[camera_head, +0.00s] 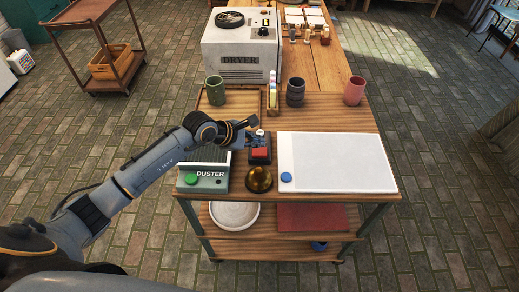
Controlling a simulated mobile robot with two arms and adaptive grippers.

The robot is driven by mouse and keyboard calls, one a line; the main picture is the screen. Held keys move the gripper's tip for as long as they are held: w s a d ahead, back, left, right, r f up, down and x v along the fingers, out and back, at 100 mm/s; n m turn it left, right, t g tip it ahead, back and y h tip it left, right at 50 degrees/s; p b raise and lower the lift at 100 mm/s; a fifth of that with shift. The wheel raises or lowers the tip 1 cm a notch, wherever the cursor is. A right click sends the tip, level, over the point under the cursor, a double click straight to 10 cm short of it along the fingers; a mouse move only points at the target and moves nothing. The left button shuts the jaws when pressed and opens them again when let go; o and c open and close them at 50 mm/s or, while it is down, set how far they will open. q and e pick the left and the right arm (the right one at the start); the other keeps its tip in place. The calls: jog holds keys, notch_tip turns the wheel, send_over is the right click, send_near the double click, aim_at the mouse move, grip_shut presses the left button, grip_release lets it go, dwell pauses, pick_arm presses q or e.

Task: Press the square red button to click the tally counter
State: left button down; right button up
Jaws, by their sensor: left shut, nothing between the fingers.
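The tally counter (260,158) is a small dark box on the front part of the wooden cart, with a square red button (260,152) on its top face. My left gripper (252,122) is shut and empty. Its fingers are at the back edge of the counter in the picture, behind the red button. I cannot tell how high above the counter they are. The fingers and arm leave the red button uncovered. My right gripper is not in view.
A green duster (203,180) with a green button stands left of the counter, under my arm. A white panel (340,160) with a blue button lies right. Cups, a tray and a dryer (241,50) stand behind.

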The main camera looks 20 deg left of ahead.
aim_at(257, 153)
pick_arm(q)
jog(key=shift+r+p, duration=0.95)
jog(key=shift+r, duration=1)
